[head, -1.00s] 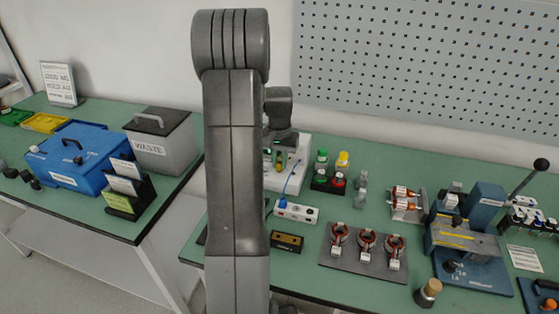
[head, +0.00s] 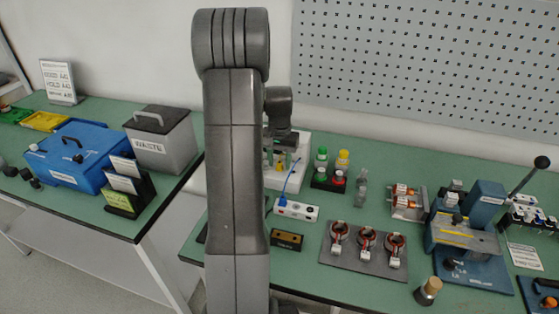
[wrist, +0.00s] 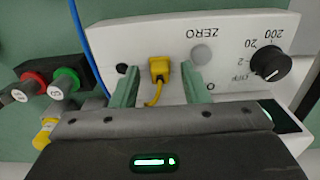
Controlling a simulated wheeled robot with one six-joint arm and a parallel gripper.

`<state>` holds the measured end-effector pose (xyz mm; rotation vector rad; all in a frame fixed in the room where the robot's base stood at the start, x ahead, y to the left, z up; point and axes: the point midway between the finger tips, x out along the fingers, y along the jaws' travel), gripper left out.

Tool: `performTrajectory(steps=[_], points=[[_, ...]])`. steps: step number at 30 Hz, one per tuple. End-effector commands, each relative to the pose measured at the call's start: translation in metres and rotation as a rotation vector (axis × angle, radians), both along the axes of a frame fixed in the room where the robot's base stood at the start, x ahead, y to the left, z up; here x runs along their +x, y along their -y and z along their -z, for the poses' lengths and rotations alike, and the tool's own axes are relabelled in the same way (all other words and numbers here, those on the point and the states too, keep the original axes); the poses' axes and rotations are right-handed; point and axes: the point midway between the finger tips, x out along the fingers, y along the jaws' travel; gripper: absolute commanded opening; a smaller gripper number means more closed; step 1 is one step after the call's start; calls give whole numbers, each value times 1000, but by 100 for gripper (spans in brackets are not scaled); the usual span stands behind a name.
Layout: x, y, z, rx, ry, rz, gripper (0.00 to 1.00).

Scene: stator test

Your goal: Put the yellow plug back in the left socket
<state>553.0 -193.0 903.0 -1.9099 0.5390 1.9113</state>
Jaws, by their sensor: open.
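The yellow plug (wrist: 159,68) is at the face of a white meter box (wrist: 140,32) in the wrist view, with its yellow lead hanging towards my gripper. I cannot tell whether it is seated in a hole. My gripper (wrist: 158,77) is open, with one green finger on each side of the plug and a visible gap to each. A dark round socket (wrist: 122,68) shows beside the left finger in this upside-down view.
The meter has a grey ZERO knob (wrist: 201,54) and a black range knob (wrist: 269,65). A blue cable (head: 291,178) runs from the meter to a white socket strip (head: 296,210). Capped bottles (head: 330,176) stand close to its right. A stator tray (head: 364,258) lies in front.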

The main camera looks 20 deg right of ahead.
Motion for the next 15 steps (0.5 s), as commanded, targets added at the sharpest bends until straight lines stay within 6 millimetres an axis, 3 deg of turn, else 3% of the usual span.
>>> performTrajectory(steps=[5,15], points=[[1,0,-13,-1,4,0,41],[1,0,-87,-1,6,0,41]])
